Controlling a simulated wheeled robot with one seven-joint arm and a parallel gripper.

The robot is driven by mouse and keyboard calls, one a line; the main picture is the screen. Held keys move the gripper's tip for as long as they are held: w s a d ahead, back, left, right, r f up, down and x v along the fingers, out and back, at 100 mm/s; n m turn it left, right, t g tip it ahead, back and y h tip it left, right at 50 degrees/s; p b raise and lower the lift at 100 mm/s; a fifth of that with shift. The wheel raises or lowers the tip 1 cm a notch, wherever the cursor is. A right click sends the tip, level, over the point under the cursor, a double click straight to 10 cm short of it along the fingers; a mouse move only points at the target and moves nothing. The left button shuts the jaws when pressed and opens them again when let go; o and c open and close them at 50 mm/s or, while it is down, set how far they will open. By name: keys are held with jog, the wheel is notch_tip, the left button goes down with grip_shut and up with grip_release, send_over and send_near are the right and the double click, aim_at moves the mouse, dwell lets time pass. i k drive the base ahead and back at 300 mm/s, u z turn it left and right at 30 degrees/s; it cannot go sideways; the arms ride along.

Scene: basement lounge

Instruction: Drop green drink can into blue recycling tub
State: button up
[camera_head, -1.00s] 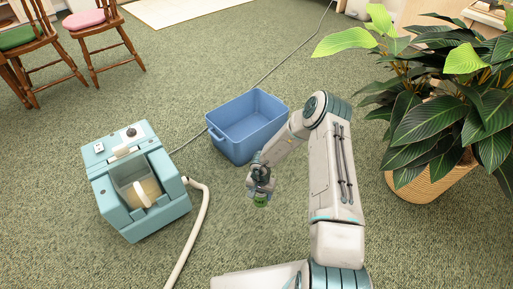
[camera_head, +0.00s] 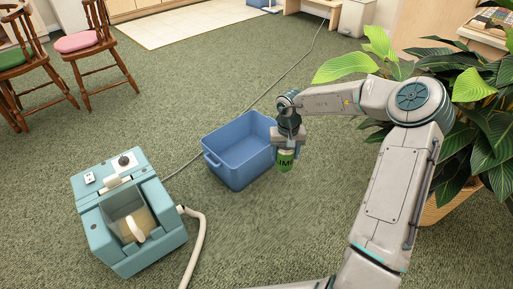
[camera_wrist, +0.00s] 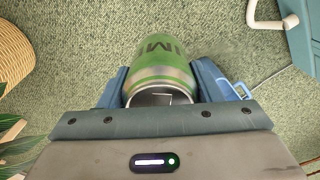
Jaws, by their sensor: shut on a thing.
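The green drink can (camera_head: 286,160) hangs upright in my gripper (camera_head: 287,150), at the right side of the blue recycling tub (camera_head: 236,172) in the head view. My gripper is shut on the can. In the wrist view the can (camera_wrist: 163,65) sits between both fingers (camera_wrist: 160,88), with dark lettering on its green side. The tub stands open on the carpet, and its visible inside looks empty. Part of its right side is hidden behind my gripper and the can. The can appears outside the tub's opening; its exact height against the rim is hard to tell.
A teal machine (camera_head: 132,212) with a pale hose (camera_head: 196,240) stands left of the tub. A cable (camera_head: 278,78) runs across the carpet behind the tub. A potted plant (camera_head: 440,195) is at the right, close to my arm. Wooden chairs (camera_head: 85,45) stand at the back left.

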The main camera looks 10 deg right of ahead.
aim_at(245, 150)
jog(key=z, duration=0.45)
jog(key=i, duration=0.9)
jog(key=u, duration=0.3)
jog(key=i, duration=0.9)
jog(key=u, duration=0.8)
